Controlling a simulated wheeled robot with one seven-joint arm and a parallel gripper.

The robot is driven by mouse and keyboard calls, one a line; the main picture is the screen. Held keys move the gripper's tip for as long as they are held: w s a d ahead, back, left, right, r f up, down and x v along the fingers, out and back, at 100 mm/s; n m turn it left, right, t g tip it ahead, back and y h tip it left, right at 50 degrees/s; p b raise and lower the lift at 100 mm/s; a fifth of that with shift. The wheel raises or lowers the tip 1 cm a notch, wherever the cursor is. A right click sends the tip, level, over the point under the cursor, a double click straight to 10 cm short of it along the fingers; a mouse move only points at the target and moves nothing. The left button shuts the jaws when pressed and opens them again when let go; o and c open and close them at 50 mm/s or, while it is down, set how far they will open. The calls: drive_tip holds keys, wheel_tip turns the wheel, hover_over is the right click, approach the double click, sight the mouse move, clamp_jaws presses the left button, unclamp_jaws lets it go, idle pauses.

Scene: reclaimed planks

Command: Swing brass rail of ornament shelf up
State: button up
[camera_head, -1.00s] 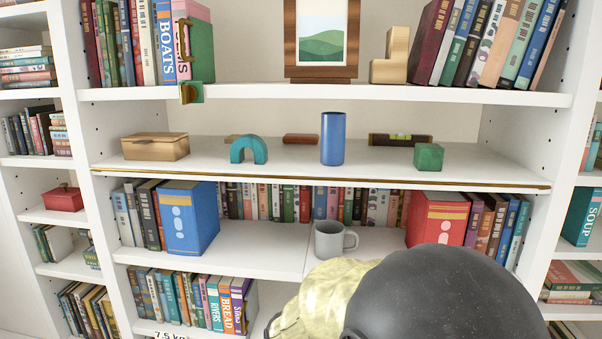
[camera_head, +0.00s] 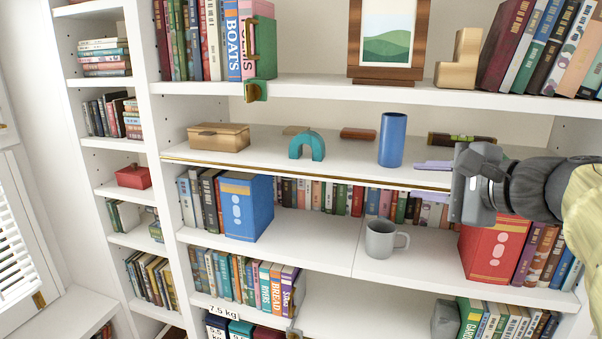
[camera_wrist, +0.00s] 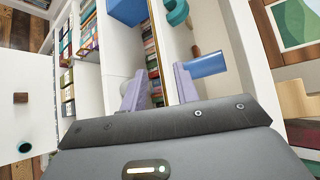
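The ornament shelf (camera_head: 340,168) holds a wooden box (camera_head: 219,136), a teal arch (camera_head: 306,146) and a blue cylinder (camera_head: 391,140). Its thin brass rail (camera_head: 290,174) lies low along the front edge. The rail's right part is hidden behind my gripper in the head view. My gripper (camera_head: 416,180) is at the right part of the shelf, with its two lavender fingers apart, one above and one below the rail's line. In the wrist view, the rail (camera_wrist: 153,60) runs between the open fingers (camera_wrist: 158,70). I cannot tell whether they touch it.
A spirit level (camera_head: 460,139) lies behind my gripper. Below stand a grey mug (camera_head: 381,239), a blue binder (camera_head: 243,206) and a red binder (camera_head: 492,251). The shelf above carries books and a framed picture (camera_head: 388,35). Open room lies in front of the shelf's left half.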

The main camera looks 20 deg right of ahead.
sight(358, 176)
drive_tip(key=p+x, duration=0.6)
drive_tip(key=x, duration=1.1)
drive_tip(key=shift+w+f, duration=0.15)
drive_tip(key=shift+w, duration=0.05)
